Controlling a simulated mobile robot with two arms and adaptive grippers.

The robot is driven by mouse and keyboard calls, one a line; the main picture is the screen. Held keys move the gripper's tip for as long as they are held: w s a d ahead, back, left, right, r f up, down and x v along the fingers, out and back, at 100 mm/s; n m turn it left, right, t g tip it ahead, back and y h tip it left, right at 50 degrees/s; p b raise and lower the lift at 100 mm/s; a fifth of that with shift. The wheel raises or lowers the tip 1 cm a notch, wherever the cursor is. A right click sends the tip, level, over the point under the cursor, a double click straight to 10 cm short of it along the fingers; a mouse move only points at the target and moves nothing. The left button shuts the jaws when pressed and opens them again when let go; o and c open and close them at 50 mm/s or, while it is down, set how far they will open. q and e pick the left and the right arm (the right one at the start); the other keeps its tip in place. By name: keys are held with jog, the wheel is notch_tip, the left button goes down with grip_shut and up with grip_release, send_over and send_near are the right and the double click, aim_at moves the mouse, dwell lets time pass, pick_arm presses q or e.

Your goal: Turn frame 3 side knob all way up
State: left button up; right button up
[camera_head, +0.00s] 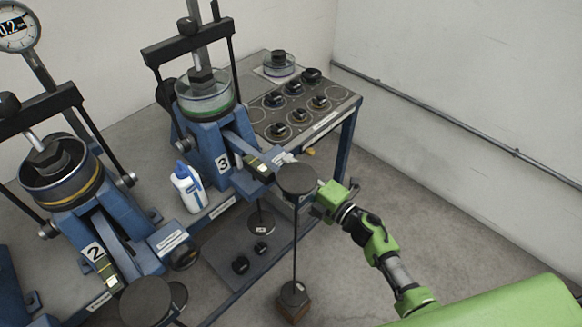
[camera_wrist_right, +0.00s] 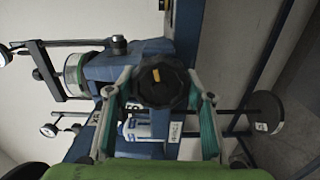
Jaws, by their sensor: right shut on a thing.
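Frame 3 (camera_head: 205,140) is a blue lever frame with a "3" label, at the back of the bench in the head view. Its side knob, black and lobed with an orange mark (camera_wrist_right: 156,75), shows in the right wrist view. My right gripper (camera_wrist_right: 159,94) has its two fingers on either side of the knob and is shut on it. In the head view, my green right arm reaches in from the lower right. A round dark stool-like disc (camera_head: 297,179) hides the fingertips and the knob there. My left gripper is not in view.
A white bottle with a blue cap (camera_head: 187,188) stands beside frame 3. Frame 2 (camera_head: 125,225) is to the left. The floor right of the bench is clear.

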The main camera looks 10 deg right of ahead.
jog(key=o, duration=1.5)
jog(key=shift+a+b, duration=0.1)
jog(key=shift+b, duration=0.2)
jog(key=shift+w, duration=0.1)
jog(key=v, duration=0.6)
jog(key=shift+p, duration=0.45)
jog(key=shift+f, duration=0.1)
